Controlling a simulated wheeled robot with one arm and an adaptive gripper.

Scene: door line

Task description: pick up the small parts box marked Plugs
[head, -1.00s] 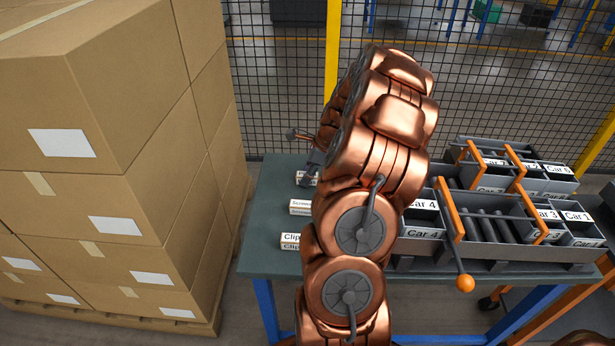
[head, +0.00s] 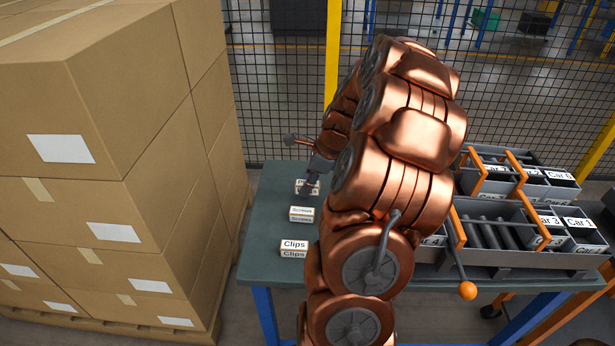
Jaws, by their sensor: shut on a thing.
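Three small white parts boxes stand in a row along the left side of the green table. The front one reads Clips (head: 294,248) and the middle one reads Screws (head: 301,214). The back box (head: 307,190) has its label partly covered by my gripper, so I cannot read it as Plugs. My gripper (head: 311,181) is at this back box from above, shut on it. The fingers are small and partly hidden by my arm. The box appears to be at table level; I cannot tell whether it is clear of the surface.
Stacked cartons (head: 100,180) on a pallet stand close left of the table (head: 262,225). Grey trays (head: 530,255) with orange handles and Car labels fill the table's right side. A mesh fence (head: 280,90) with a yellow post (head: 333,50) runs behind.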

